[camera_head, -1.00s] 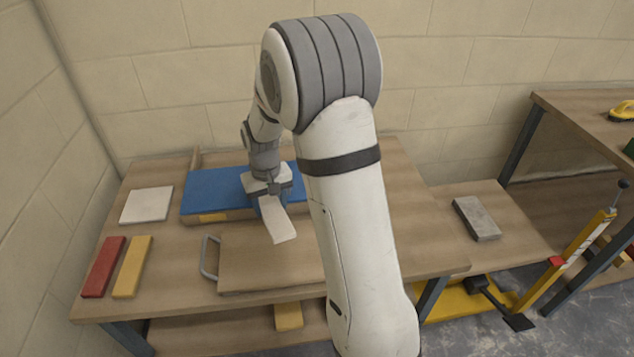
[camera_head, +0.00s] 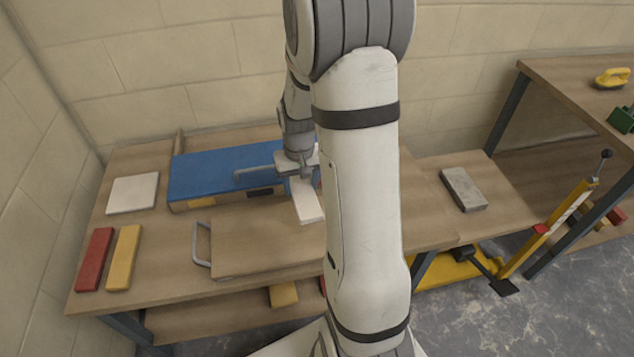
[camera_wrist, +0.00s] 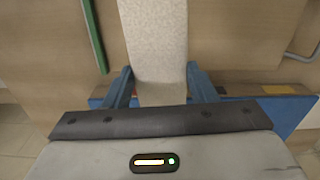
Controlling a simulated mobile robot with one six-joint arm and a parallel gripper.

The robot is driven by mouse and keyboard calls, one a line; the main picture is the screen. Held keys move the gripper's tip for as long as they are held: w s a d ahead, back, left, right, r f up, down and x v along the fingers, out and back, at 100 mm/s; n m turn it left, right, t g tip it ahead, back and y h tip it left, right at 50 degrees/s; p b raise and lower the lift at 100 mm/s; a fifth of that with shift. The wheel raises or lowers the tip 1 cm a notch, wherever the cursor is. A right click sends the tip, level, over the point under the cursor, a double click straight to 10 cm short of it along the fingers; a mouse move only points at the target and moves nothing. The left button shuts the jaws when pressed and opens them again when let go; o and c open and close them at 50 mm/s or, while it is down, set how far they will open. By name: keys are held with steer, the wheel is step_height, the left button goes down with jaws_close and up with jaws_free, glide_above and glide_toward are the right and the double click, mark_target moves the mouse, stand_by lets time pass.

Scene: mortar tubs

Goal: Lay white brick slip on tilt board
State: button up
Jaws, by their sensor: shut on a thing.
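My gripper (camera_head: 301,178) is shut on a white brick slip (camera_head: 308,206), in the head view over the right part of the blue box. The slip sticks out toward the front, over the back of a wooden board with a grey handle (camera_head: 255,255), which appears to be the tilt board. In the wrist view the slip (camera_wrist: 155,40) lies between the two blue fingers (camera_wrist: 158,88) and reaches up and away. I cannot tell whether the slip touches the board. My arm hides the board's right part.
A blue box (camera_head: 215,170) stands behind the board. A white square tile (camera_head: 133,194), a red bar (camera_head: 95,260) and a yellow bar (camera_head: 124,258) lie at left. A grey block (camera_head: 464,189) lies right. A green bar (camera_wrist: 94,35) shows in the wrist view.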

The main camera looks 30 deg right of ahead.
steer(key=s+d+m, duration=0.1)
steer(key=s+d, duration=0.2)
steer(key=s, duration=0.1)
steer(key=f+b, duration=0.2)
steer(key=f, duration=0.1)
steer(key=f+b, duration=0.3)
steer(key=f, duration=0.1)
steer(key=f+b, duration=0.3)
steer(key=f, duration=0.1)
steer(key=shift+w+a, duration=0.2)
steer(key=shift+w, duration=0.1)
steer(key=shift+f+b, duration=0.4)
steer(key=o, duration=1.3)
steer(key=shift+o, duration=0.2)
step_height(320, 180, up, 8)
steer(key=p, duration=0.1)
steer(key=shift+p, duration=0.4)
steer(key=s+a+r+n+t+p, duration=0.1)
steer(key=s+a+r+p, duration=0.3)
steer(key=r, duration=0.4)
steer(key=s+a+r+n+p, duration=0.1)
steer(key=s+a+r+p, duration=0.3)
steer(key=r, duration=0.5)
steer(key=s+a+r+n+t+p, duration=0.1)
steer(key=s+a+r+p, duration=0.3)
steer(key=r, duration=0.5)
steer(key=shift+s+a+r+t+p, duration=0.25)
steer(key=shift+s+t+p, duration=0.1)
steer(key=shift+p, duration=0.15)
